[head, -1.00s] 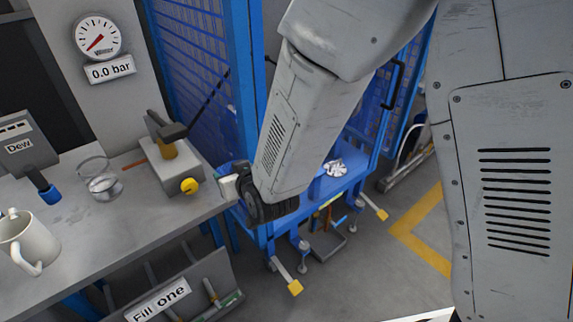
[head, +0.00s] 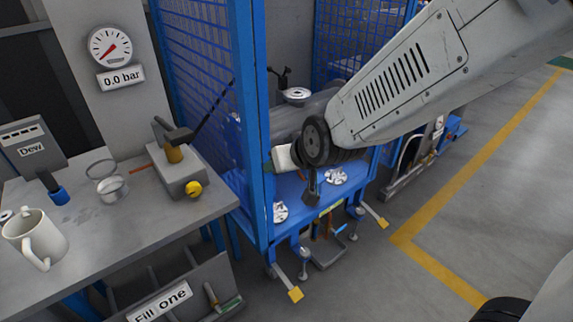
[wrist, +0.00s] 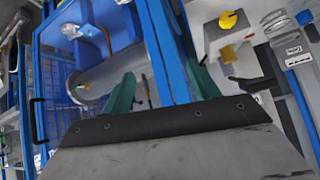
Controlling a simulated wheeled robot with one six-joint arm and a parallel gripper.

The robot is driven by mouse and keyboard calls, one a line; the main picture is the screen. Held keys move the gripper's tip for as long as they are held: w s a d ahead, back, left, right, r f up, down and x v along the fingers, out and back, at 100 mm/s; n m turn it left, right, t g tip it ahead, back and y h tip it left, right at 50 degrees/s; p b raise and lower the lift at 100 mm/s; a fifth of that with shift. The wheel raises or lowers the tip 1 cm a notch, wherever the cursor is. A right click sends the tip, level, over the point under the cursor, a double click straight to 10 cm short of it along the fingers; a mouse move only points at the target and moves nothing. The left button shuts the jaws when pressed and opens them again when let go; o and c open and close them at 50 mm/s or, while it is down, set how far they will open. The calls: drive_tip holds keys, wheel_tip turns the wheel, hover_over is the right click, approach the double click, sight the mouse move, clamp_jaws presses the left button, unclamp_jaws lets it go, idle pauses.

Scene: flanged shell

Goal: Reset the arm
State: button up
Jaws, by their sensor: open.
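The fingers are mostly hidden there behind the wrist. A grey cylindrical shell (head: 288,122) lies inside the cage, partly hidden by my arm; it also shows in the wrist view (wrist: 108,76). I cannot tell whether the gripper touches the cage post.
Left of the cage is a grey bench (head: 110,225) with a white mug (head: 36,238), a Dew device (head: 32,145) and a block with a yellow knob (head: 180,172). A gauge (head: 110,46) reads 0.0 bar. Silver flanged discs (head: 335,176) sit in the cage.

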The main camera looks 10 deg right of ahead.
idle(0.4)
drive_tip(key=s+d+f+g+h, duration=0.2)
drive_tip(key=s+d+g, duration=0.3)
drive_tip(key=s, duration=0.4)
drive_tip(key=s+d+r+m+g+h, duration=0.1)
drive_tip(key=s+d+r+m, duration=0.2)
drive_tip(key=s+d+r, duration=0.9)
drive_tip(key=s+d, duration=0.3)
drive_tip(key=shift+s+d+g+h, duration=0.2)
drive_tip(key=shift+s+g+h, duration=0.1)
drive_tip(key=shift+s, duration=0.1)
